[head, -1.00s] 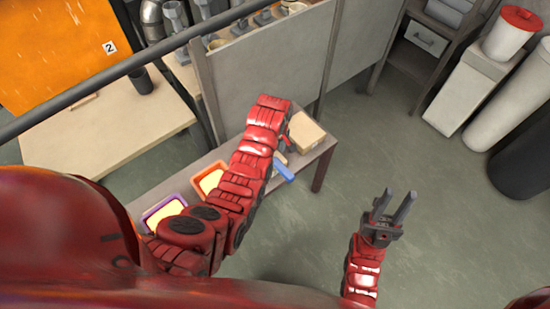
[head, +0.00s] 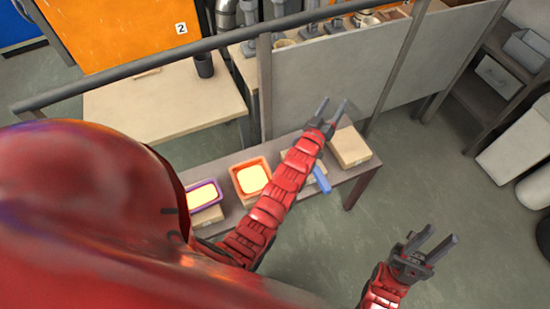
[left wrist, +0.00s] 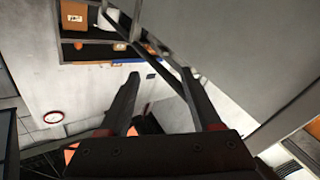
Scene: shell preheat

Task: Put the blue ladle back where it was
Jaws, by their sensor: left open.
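The blue ladle (head: 321,179) shows as a blue handle at the low table's front edge, beside my left forearm. The rest of it is hidden or too small to tell. My left gripper (head: 333,102) is open and empty, beyond the ladle and beside a cardboard box, with its fingers pointing toward the grey panel. In the left wrist view its open fingers (left wrist: 160,76) have nothing between them, and the ladle does not show there. My right gripper (head: 443,234) is open and empty over the floor at the lower right.
The low table (head: 366,174) also holds an orange tray (head: 237,185), a purple tray (head: 217,189) and the cardboard box (head: 350,148). A grey panel (head: 340,75) stands behind it. A wooden table (head: 150,108) is at the left.

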